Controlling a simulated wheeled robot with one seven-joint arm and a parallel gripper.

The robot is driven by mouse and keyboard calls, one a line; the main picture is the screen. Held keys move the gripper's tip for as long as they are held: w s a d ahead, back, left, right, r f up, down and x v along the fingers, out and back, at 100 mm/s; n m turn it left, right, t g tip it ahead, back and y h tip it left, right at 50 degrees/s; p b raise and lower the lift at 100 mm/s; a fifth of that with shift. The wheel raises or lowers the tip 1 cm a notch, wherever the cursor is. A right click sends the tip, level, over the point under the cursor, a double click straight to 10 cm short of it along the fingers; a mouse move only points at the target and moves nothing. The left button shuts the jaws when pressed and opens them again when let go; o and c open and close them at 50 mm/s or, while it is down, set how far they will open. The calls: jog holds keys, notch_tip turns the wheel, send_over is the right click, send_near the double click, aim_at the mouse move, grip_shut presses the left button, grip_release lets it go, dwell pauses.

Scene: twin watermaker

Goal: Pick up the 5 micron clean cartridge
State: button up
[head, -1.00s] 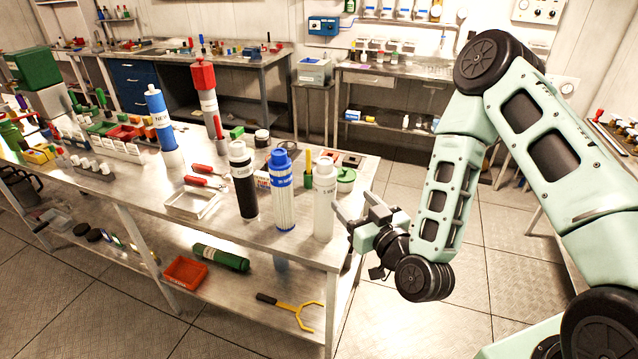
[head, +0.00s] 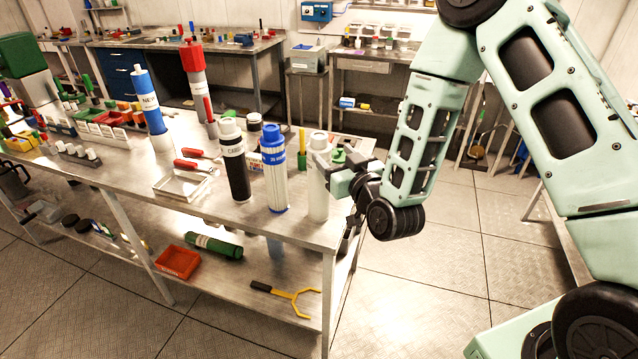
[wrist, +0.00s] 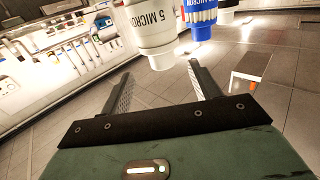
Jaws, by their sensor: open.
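The white 5 micron cartridge (head: 318,195) stands upright at the table's right front corner. In the wrist view the cartridge (wrist: 150,28) shows its "5 MICRON" lettering, just ahead of and between the finger tips. My gripper (head: 327,170) is open at the upper right side of the cartridge. In the wrist view my gripper (wrist: 160,70) has its two fingers spread with nothing between their inner faces. The finger tips partly overlap the cartridge in the head view, so I cannot tell whether they touch it.
A blue-capped cartridge (head: 275,180) stands close left of the white one, with a black cartridge (head: 236,170) beyond it. The steel table (head: 150,205) has a lower shelf with a red tray (head: 178,262).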

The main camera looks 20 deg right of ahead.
aim_at(316, 135)
jog(key=w, duration=0.1)
jog(key=w+p, duration=0.1)
jog(key=w, duration=0.2)
jog(key=shift+w+a+r+p, duration=0.1)
jog(key=shift+w+a+p, duration=0.1)
jog(key=shift+a+p, duration=0.15)
jog(key=w+p, duration=0.2)
jog(key=w+a+p, duration=0.1)
jog(key=w, duration=0.1)
jog(key=shift+w+r, duration=0.1)
jog(key=shift+r, duration=0.3)
jog(key=shift+w+f, duration=0.2)
jog(key=shift+w, duration=0.3)
grip_shut()
jog(key=shift+r, duration=0.1)
